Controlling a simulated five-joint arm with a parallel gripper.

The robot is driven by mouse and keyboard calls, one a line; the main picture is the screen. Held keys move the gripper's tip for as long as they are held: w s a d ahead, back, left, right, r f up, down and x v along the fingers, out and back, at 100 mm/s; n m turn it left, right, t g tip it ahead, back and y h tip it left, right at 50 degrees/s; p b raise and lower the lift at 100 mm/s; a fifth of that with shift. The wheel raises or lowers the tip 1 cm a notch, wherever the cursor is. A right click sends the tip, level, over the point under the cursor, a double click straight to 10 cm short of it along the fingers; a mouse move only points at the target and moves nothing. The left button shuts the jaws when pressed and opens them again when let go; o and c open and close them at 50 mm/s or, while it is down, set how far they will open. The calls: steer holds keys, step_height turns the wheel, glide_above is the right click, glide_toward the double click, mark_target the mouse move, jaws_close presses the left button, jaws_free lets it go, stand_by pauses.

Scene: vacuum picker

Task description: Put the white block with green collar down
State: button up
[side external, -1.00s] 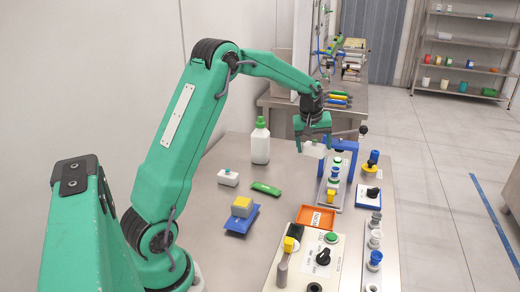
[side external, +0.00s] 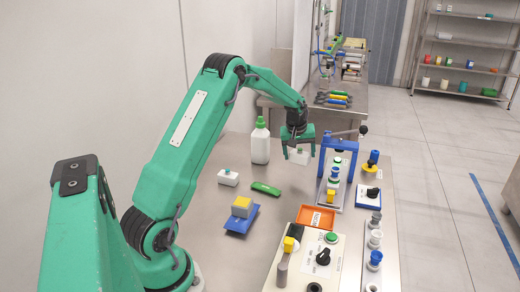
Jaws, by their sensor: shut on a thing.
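My gripper (side external: 299,150) is at the far middle of the steel table (side external: 218,205), to the right of the white bottle. It is shut on a white block (side external: 298,158), whose lower part shows between the fingers. The green collar of the held block is hidden by the gripper. The block looks close above the table, but I cannot tell whether it touches. Another small white block with a green top (side external: 228,177) stands on the table to the left.
A white bottle with a green cap (side external: 260,142) stands left of my gripper. A blue-framed press (side external: 338,172) stands close on the right. A green bar (side external: 266,188), an orange tray (side external: 316,217) and a control panel (side external: 318,262) lie nearer. Bare table lies between bar and press.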

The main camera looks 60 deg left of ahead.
steer(key=a, duration=0.1)
steer(key=a+f, duration=0.1)
steer(key=a, duration=0.1)
steer(key=a+f, duration=0.1)
steer(key=shift+a+f, duration=0.15)
steer(key=shift+f, duration=0.1)
steer(key=shift+f, duration=2)
steer(key=shift+f, duration=0.1)
steer(key=o, duration=1)
steer(key=shift+o, duration=0.2)
steer(key=v, duration=1.2)
